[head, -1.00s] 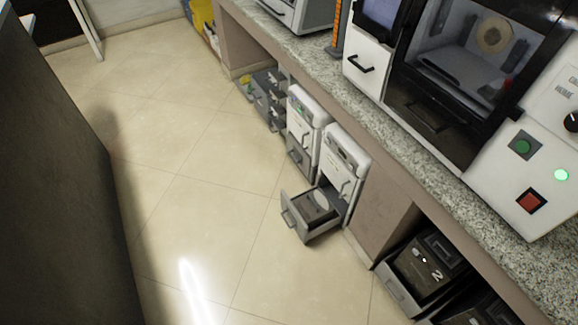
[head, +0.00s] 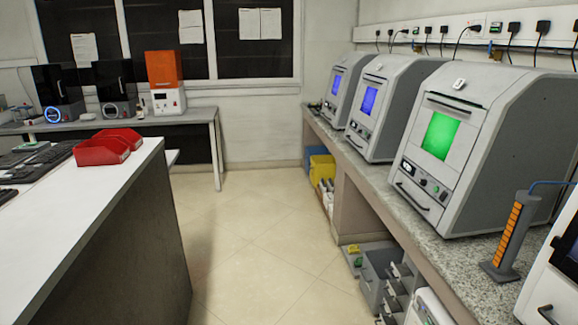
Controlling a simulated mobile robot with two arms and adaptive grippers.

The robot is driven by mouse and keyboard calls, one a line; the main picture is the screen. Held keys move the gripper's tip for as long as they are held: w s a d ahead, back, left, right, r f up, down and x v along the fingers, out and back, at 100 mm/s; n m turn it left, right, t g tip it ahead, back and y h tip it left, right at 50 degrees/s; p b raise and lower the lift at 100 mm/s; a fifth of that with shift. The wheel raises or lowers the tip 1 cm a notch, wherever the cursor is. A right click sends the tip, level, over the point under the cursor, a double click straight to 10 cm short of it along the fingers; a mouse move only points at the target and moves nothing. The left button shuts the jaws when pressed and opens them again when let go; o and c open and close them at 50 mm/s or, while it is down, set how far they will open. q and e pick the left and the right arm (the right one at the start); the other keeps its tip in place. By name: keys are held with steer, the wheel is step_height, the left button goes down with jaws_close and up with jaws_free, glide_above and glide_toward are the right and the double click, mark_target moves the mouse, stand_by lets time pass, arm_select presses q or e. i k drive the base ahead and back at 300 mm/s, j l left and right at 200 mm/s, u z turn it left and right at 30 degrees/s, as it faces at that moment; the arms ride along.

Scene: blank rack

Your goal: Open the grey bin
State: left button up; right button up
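A grey bin-like unit (head: 378,276) with several handled fronts stands on the floor under the right counter, low in the head view. Its lower part is cut off by the frame's bottom edge. I cannot tell whether this is the task's grey bin or whether any of its fronts is open. A small yellow item (head: 353,249) lies on a grey surface just behind it. Neither of my grippers is in view.
A granite counter (head: 390,205) with several grey machines (head: 500,140) runs along the right. A white-topped bench (head: 100,215) with red trays (head: 103,150) stands on the left. A yellow bin (head: 322,170) sits farther back. The tiled aisle (head: 255,240) between is clear.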

mark_target(374, 276)
steer(key=i+u, duration=0.35)
steer(key=i, duration=1.7)
steer(key=i+z, duration=0.2)
steer(key=i, duration=0.3)
steer(key=i+j+z, duration=0.2)
steer(key=i, duration=0.3)
steer(key=i+j+z, duration=0.2)
steer(key=i, duration=0.3)
steer(key=i+j+z, duration=0.15)
steer(key=i+j, duration=0.15)
steer(key=i, duration=0.2)
steer(key=i+j+z, duration=0.8)
steer(key=z, duration=2.1)
steer(key=l+u, duration=0.1)
steer(key=u, duration=1)
